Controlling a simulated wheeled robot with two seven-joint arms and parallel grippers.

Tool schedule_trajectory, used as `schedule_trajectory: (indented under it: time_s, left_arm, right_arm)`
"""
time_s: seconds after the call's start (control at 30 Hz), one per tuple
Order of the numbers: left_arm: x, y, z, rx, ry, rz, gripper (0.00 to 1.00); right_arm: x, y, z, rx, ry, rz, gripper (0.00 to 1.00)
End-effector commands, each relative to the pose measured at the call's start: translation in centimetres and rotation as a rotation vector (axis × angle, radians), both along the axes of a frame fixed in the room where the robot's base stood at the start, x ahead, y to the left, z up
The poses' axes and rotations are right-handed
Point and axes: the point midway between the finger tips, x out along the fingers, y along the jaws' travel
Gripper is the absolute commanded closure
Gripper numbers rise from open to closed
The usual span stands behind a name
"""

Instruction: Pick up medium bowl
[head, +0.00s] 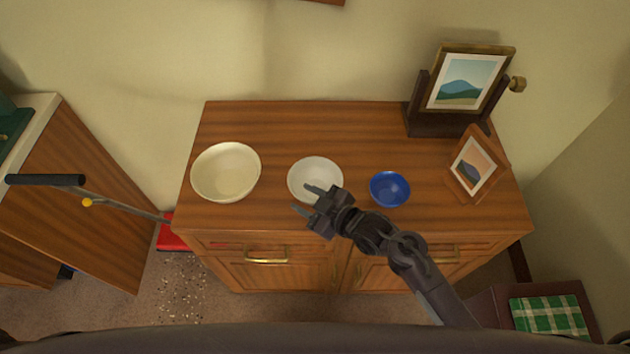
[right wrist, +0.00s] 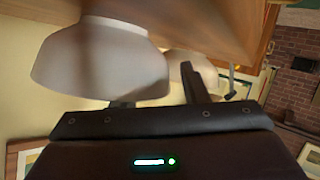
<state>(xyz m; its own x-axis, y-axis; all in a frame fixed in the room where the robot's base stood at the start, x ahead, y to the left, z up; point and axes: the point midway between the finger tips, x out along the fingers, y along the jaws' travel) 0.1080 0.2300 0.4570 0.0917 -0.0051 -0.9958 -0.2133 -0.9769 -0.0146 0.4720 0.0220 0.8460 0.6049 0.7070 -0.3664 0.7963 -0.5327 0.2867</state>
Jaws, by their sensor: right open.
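The medium bowl (head: 318,170) is white and stands upright on the wooden cabinet top, between a larger cream bowl (head: 226,172) and a smaller blue bowl (head: 390,188). My right gripper (head: 302,198) is open at the medium bowl's near rim. In the head view one finger overlaps the bowl and the other shows in front of it. In the right wrist view the white bowl (right wrist: 100,65) looms close, partly hiding one finger of the gripper (right wrist: 155,94). Whether the fingers touch the bowl I cannot tell. My left gripper is not in view.
The wooden cabinet (head: 290,120) has free room behind the bowls. A framed picture on a dark stand (head: 465,82) and a smaller tilted frame (head: 474,168) occupy its right end. A black-handled rod (head: 45,180) and a red object (head: 172,236) are at the left.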

Motion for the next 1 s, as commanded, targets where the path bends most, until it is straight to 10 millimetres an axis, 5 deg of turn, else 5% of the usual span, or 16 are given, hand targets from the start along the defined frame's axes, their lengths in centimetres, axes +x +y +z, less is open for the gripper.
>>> schedule_trajectory:
  time_s: [0.33, 0.63, 1.0]
  left_arm:
    - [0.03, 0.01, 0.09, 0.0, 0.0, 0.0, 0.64]
    - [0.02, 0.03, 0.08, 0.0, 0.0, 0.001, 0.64]
    - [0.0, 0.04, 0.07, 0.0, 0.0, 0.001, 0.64]
  right_arm:
    - [0.41, 0.58, -0.36, -0.001, 0.001, 0.001, 0.61]
    - [0.37, 0.55, -0.39, -0.002, 0.002, 0.001, 1.0]
    - [0.26, 0.59, -0.5, -0.001, 0.005, 0.003, 1.0]
